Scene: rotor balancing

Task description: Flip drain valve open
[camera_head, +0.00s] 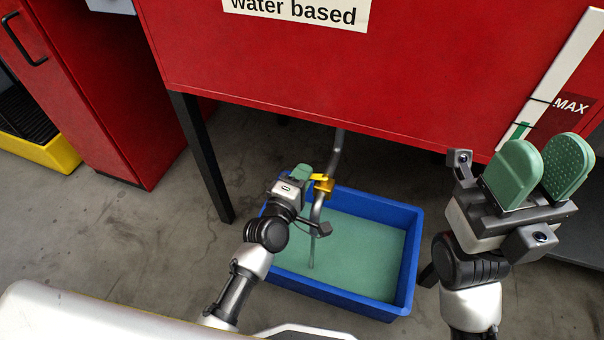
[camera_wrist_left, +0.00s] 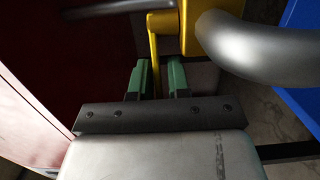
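The drain valve (camera_head: 324,186) is a yellow body on a grey pipe below the red tank. Its yellow lever (camera_head: 317,177) sticks out to the left, across the pipe. My left gripper (camera_head: 303,174) is at the lever. In the left wrist view the lever (camera_wrist_left: 154,60) runs between the two green fingers of my left gripper (camera_wrist_left: 156,78), with a narrow gap showing on either side. The valve body (camera_wrist_left: 190,28) is just beyond the fingertips. My right gripper (camera_head: 542,165) is open and empty at the right, far from the valve.
A blue tray (camera_head: 345,297) with green liquid inside stands under the pipe (camera_head: 316,212). The red tank (camera_head: 300,75) overhangs it, with a black leg (camera_head: 202,155) to the left. A red cabinet (camera_head: 85,80) and yellow bin (camera_head: 50,152) stand further left.

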